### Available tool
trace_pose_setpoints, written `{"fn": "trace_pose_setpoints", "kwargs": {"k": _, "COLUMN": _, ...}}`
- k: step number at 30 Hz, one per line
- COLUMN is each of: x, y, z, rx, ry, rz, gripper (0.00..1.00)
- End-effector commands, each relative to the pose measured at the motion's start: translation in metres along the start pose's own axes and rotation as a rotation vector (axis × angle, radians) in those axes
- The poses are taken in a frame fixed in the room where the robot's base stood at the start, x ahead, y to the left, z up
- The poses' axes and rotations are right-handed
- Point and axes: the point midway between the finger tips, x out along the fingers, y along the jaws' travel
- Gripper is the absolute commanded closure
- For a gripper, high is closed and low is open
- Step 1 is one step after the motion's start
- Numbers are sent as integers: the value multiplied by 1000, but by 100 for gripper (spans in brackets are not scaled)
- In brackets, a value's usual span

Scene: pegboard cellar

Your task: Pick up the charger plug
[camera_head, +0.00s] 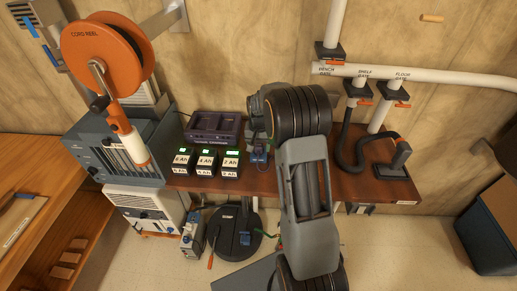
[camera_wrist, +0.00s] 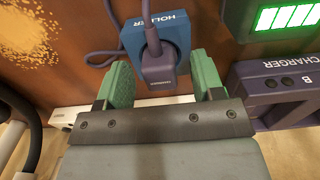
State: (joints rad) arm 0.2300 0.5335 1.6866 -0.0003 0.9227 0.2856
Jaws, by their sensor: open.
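The charger plug (camera_wrist: 158,69) is purple with a cord and sits in a blue holder (camera_wrist: 130,40) marked HOLDER in the wrist view. In the head view the small blue holder (camera_head: 258,158) shows at the bench's front, right of the batteries; the plug there is too small to make out well. My gripper (camera_wrist: 163,76) is open, with one green finger on each side of the plug. A gap shows between the plug and each finger, and nothing is held. The fingertips are partly hidden in the head view by my arm.
The purple charger (camera_wrist: 283,82) lies close to the right finger in the wrist view, and a battery with a green display (camera_wrist: 285,20) is beyond it. In the head view several batteries (camera_head: 205,160) stand left of the holder. A black hose (camera_head: 348,150) lies at the right.

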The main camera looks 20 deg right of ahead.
Motion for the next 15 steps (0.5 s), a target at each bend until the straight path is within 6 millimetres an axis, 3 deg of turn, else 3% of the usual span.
{"fn": "trace_pose_setpoints", "kwargs": {"k": 10, "x": 7, "y": 0, "z": 0, "rx": 0, "ry": 1, "rz": 0, "gripper": 38}}
{"fn": "trace_pose_setpoints", "kwargs": {"k": 15, "x": 7, "y": 0, "z": 0, "rx": 0, "ry": 1, "rz": 0, "gripper": 54}}
